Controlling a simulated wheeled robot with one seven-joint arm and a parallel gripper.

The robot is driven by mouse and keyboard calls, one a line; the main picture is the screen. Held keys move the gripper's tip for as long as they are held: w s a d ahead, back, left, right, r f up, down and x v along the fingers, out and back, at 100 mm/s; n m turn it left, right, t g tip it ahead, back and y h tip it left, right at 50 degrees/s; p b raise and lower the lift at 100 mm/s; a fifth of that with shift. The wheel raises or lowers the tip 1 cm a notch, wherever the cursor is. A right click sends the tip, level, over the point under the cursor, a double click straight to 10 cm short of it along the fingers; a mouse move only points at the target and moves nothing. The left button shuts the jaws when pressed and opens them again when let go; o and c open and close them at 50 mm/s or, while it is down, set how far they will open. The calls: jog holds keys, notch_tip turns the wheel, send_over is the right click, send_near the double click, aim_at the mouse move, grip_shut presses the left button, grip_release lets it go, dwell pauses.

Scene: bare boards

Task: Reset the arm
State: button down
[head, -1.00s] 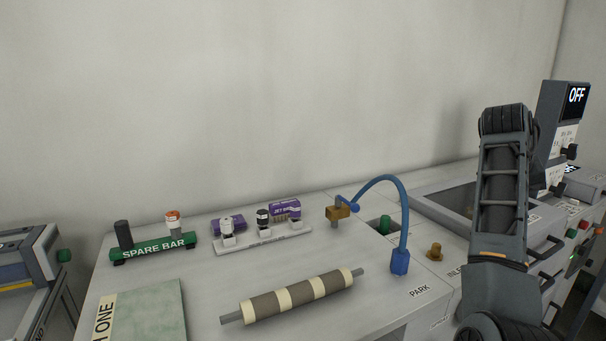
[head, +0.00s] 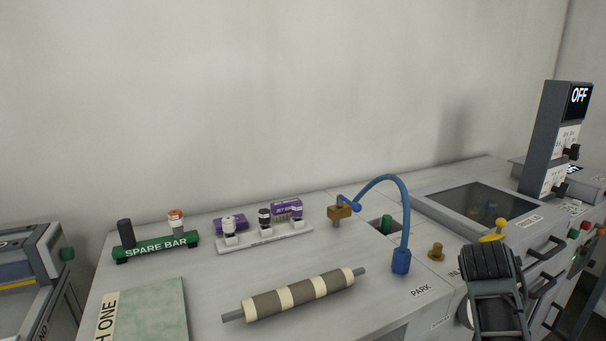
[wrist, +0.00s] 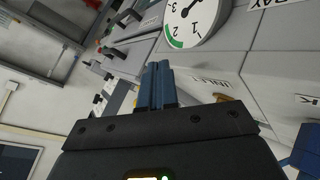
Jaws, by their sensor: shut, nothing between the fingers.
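My arm shows folded low at the right of the head view, in front of the machine's front edge; my gripper is hidden there. In the wrist view my gripper (wrist: 159,84) has its two blue-grey fingers together, shut and empty. Beyond the fingers are the grey machine front and a round dial gauge (wrist: 194,18) with a green band. The fingers look apart from these surfaces, though the exact gap cannot be told.
The bench holds a striped roller (head: 297,295), a blue hose (head: 404,222), a green SPARE BAR rack (head: 156,247) and a white rack of small parts (head: 264,237). A sunken window (head: 482,203) and an OFF display post (head: 553,135) stand right. Black handles (head: 545,250) jut from the front.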

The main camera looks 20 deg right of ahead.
jog(key=s+a+f+n+t+y, duration=0.25)
jog(key=s+a+f+t, duration=0.2)
jog(key=s+a, duration=0.5)
jog(key=s+a+f+n+t+y, duration=0.25)
jog(key=s+a+f, duration=0.35)
jog(key=a, duration=0.6)
jog(key=s+a+r+t+y, duration=0.2)
jog(key=s+a+r, duration=0.4)
jog(key=s, duration=0.3)
jog(key=s+a+r+t+y, duration=0.2)
jog(key=s+a+r, duration=0.5)
jog(key=s, duration=0.3)
jog(key=shift+s+a, duration=0.3)
jog(key=shift+a, duration=0.35)
